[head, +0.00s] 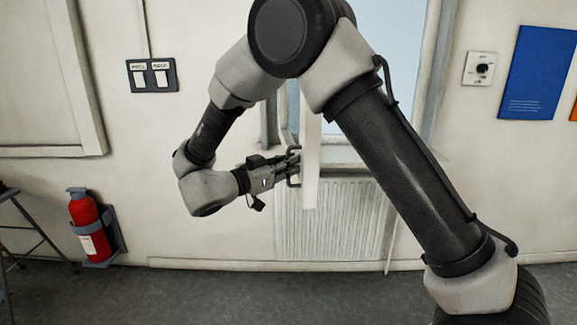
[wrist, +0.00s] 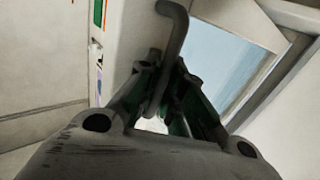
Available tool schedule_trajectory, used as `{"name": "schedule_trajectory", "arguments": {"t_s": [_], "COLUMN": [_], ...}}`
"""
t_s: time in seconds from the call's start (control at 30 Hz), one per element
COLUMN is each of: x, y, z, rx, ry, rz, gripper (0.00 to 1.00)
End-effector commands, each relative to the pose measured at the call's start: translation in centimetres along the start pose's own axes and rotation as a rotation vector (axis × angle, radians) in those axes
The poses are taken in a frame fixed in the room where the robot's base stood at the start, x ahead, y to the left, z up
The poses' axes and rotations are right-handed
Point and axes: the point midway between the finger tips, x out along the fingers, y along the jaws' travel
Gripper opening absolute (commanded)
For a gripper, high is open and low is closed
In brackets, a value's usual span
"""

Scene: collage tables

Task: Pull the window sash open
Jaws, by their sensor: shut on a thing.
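The window sash (head: 311,165) shows in the head view as a white upright panel seen nearly edge-on. It stands out from the window frame, so the window is partly open; my arm hides its upper part. My gripper (head: 292,160) is at the sash's left side, shut on the dark grey sash handle (head: 292,181). In the wrist view the bent handle (wrist: 176,30) runs down between the fingers of my gripper (wrist: 164,85). The exact contact at the fingertips is partly hidden.
A ribbed radiator (head: 340,225) is on the wall below the window. A red fire extinguisher (head: 88,225) hangs at the left, beside a dark stand (head: 35,235). A switch plate (head: 152,76) and a blue poster (head: 538,72) are on the wall. The grey floor (head: 230,295) in front looks clear.

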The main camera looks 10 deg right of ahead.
Motion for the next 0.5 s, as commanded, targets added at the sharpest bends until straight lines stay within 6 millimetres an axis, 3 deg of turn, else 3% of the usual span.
{"name": "schedule_trajectory", "arguments": {"t_s": [0.03,0.07,0.1,0.5], "x": [-0.08,-0.08,-0.09,-0.75], "y": [0.16,0.16,0.15,0.00], "z": [0.14,0.14,0.14,0.07], "rx": [-0.007,-0.007,-0.006,-0.002], "ry": [-0.002,-0.002,-0.002,-0.001], "rz": [0.003,0.003,0.002,-0.002], "gripper": [0.00,0.13,0.19,0.19]}}
